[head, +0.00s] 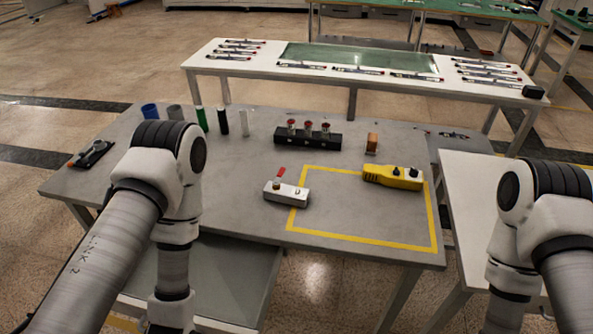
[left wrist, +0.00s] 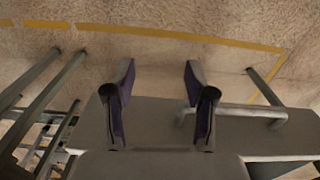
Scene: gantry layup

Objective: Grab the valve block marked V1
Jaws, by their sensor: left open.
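A silver-grey block with a red lever and a small brass-coloured fitting, which looks like the valve block (head: 286,194), lies on the grey table across the left edge of a yellow-outlined area. I cannot read a V1 mark on it. My left gripper (left wrist: 158,98) is open and empty in the left wrist view, with its two dark fingers apart. The block does not show in that view. In the head view my left arm is at the left, over the table's front, and its gripper is out of the frame. My right arm is at the right edge; its gripper is not visible.
The yellow-outlined area is mostly clear. A white table (head: 480,220) stands at the right.

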